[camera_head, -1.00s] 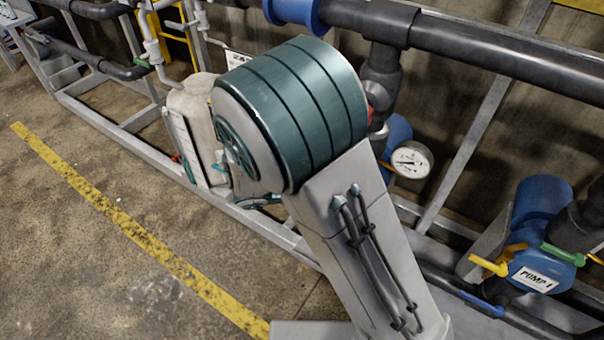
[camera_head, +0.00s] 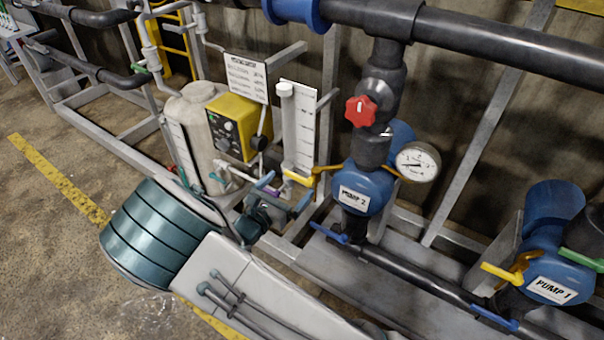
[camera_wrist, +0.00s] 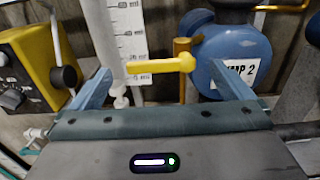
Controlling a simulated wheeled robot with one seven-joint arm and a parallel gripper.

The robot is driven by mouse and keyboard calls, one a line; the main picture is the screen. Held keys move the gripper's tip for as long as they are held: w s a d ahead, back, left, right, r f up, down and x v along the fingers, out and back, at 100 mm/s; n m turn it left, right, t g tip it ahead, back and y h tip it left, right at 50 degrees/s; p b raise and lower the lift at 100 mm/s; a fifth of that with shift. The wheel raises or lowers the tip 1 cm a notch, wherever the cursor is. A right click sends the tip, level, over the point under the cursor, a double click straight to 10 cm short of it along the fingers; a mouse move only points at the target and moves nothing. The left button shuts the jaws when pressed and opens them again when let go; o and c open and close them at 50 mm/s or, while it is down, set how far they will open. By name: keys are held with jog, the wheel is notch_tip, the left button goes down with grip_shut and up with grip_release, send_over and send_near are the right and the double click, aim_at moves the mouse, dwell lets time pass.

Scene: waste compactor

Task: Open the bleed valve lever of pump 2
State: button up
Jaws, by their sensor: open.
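Pump 2 (camera_head: 366,185) is a blue body with a white label; it also shows in the wrist view (camera_wrist: 238,45). A yellow lever (camera_head: 299,178) sticks out to the left from a brass-coloured fitting on the pump's left side. In the wrist view the yellow lever (camera_wrist: 155,67) lies roughly level across the gap between my fingertips. My gripper (camera_head: 285,190) is open and empty, with its blue fingers either side of the lever's picture; it also shows in the wrist view (camera_wrist: 160,73). I cannot tell whether the lever is between the fingers in depth or still beyond them. No contact is visible.
A white scaled column (camera_head: 298,130) and a yellow controller (camera_head: 232,128) stand left of the pump. A red knob (camera_head: 361,111) and a gauge (camera_head: 418,162) are above and right. A blue lever (camera_head: 328,233) sits low. Pump 1 (camera_head: 550,262) is at the right.

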aim_at(297, 177)
jog(key=x, duration=0.7)
jog(key=shift+w+b, duration=0.1)
jog(key=shift+b, duration=0.25)
jog(key=c, duration=1.3)
